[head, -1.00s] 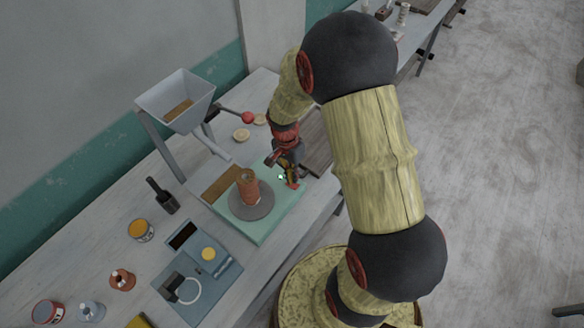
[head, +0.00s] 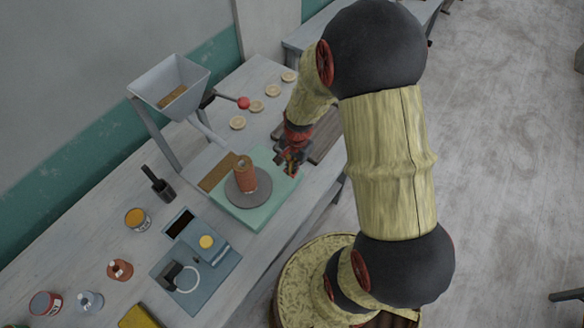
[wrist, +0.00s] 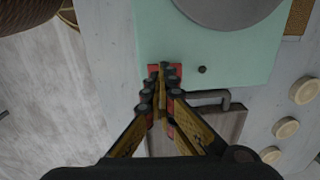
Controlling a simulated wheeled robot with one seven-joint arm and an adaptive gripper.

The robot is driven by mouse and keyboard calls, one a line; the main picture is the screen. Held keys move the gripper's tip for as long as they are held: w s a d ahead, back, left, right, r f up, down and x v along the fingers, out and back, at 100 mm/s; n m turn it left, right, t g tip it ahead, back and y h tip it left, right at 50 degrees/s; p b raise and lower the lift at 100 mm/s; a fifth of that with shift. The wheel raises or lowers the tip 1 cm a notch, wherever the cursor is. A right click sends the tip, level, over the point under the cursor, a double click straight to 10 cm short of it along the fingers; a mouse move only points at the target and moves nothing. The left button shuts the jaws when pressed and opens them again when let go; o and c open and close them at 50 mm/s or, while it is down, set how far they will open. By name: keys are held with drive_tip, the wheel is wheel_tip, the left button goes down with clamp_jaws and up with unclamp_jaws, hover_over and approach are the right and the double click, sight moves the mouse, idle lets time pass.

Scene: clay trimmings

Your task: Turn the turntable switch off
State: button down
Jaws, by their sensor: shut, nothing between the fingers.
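The turntable is a pale green base (head: 262,212) with a round grey disc (head: 232,197) carrying a brown clay cylinder (head: 246,176). Its base also shows in the wrist view (wrist: 235,55). My gripper (head: 291,163) is shut and empty over the base's near right edge. In the wrist view my gripper's closed fingertips (wrist: 165,68) cover the middle of a red part (wrist: 152,71), which looks like the switch; its setting and any contact cannot be told. A small dark round spot (wrist: 202,69) sits beside it, with no glow.
A dark board with a handle (wrist: 218,120) lies beside the base. Several pale discs (head: 256,106) lie behind. A hopper (head: 168,88) with a red-knobbed lever (head: 243,103) stands at the back left.

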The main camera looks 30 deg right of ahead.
drive_tip(key=shift+s+f, duration=0.3)
drive_tip(key=shift+a, duration=0.1)
drive_tip(key=shift+w, duration=0.4)
drive_tip(key=shift+w+a, duration=0.15)
